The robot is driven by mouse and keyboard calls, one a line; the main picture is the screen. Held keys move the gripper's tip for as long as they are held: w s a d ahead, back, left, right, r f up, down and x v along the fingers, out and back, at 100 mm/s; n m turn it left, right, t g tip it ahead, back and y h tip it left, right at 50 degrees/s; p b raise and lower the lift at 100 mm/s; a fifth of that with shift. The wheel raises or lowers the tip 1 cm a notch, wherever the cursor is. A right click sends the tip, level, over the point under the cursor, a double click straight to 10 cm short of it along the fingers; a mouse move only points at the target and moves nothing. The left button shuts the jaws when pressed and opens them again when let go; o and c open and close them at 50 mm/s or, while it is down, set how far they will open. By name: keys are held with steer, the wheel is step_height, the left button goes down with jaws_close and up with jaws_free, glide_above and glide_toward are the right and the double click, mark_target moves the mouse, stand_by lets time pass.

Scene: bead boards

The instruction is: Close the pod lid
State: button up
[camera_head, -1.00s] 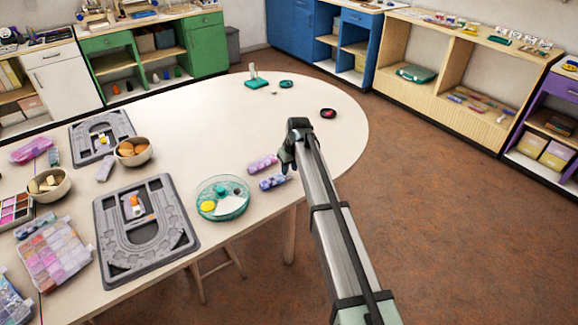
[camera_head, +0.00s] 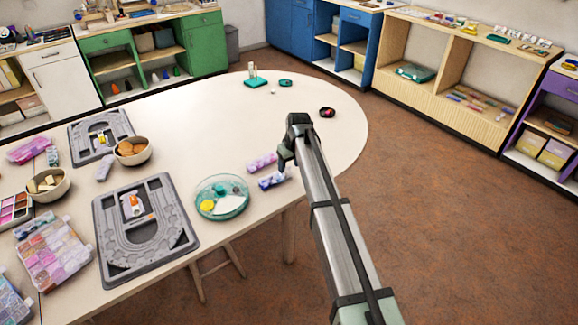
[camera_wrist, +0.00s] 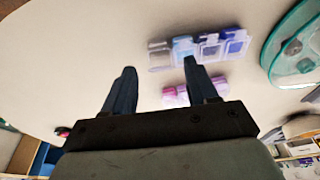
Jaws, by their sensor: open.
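A strip of small pods in grey, light blue and purple (camera_wrist: 208,48) lies on the white table, beyond my fingertips in the wrist view. It also shows in the head view (camera_head: 271,181), in front of my gripper. Clear flaps show along its edge, but I cannot tell which lid is open. A pink strip of pods (camera_head: 262,163) lies beside it, and in the wrist view (camera_wrist: 174,96) it is partly hidden by my right finger. My gripper (camera_wrist: 158,72) is open with nothing between its fingers. In the head view my gripper (camera_head: 284,157) is above the table, right of the strips.
A round teal-rimmed container (camera_head: 222,216) stands left of the strips. A grey bead board (camera_head: 113,268) lies further left, with bowls and bead boxes beyond. A small dark dish (camera_head: 327,112) and teal items (camera_head: 254,83) stand at the back. The table's middle is clear.

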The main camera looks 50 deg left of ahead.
steer(key=v, duration=1.2)
steer(key=shift+r, duration=0.25)
steer(key=a+f+h, duration=0.1)
steer(key=f, duration=0.3)
steer(key=a+f+n+h, duration=0.1)
steer(key=f, duration=0.3)
steer(key=a+f, duration=0.1)
steer(key=f, duration=0.4)
steer(key=shift+w+a+n+h, duration=0.2)
steer(key=shift+n+h, duration=0.1)
steer(key=shift+h, duration=0.1)
